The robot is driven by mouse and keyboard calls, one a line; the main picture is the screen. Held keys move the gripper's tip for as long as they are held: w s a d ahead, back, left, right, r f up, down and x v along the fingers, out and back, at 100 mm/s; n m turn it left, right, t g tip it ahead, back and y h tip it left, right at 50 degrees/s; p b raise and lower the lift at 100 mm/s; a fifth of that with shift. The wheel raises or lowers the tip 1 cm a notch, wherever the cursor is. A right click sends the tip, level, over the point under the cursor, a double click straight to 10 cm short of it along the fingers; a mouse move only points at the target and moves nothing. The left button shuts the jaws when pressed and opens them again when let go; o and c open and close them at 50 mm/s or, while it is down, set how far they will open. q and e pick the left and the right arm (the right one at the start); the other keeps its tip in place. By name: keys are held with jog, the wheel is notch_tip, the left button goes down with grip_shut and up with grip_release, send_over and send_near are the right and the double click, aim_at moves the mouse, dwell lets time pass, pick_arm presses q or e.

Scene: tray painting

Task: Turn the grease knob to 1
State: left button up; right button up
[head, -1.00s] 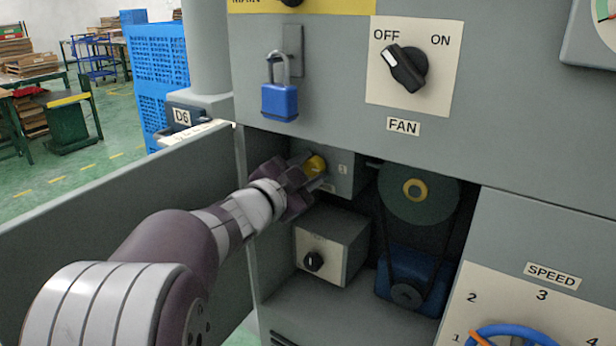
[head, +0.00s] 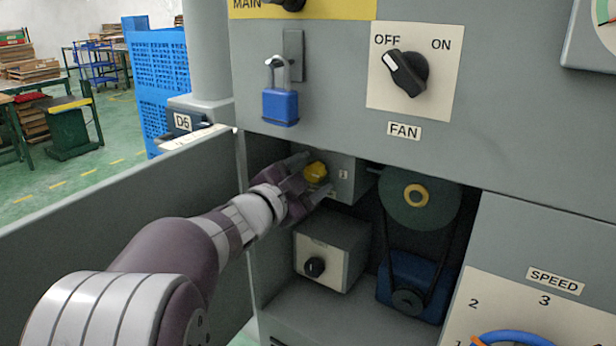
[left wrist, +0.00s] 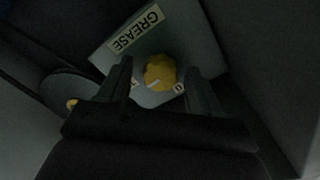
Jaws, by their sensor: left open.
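The grease knob (head: 316,171) is a yellow, lobed knob on a grey box inside the open compartment. It also shows in the left wrist view (left wrist: 160,73), below a pale label reading GREASE (left wrist: 135,30). A light pointer line on it slants to the lower left in that view. Small marks beside it are partly covered by the fingers. My left gripper (head: 307,175) is open, with a finger on either side of the knob. In the left wrist view (left wrist: 160,85) gaps show between knob and fingers. My right gripper is not in view.
The compartment's open door (head: 120,215) stands left of my arm. A box with a black knob (head: 315,267) sits below. A green pulley with a belt (head: 418,198) and a blue motor (head: 410,282) are to the right. A blue padlock (head: 280,106) hangs above.

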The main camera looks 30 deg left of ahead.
pick_arm(q)
jog(key=s+a+p, duration=0.1)
jog(key=s+p, duration=0.1)
jog(key=s, duration=1)
jog(key=shift+s, duration=0.35)
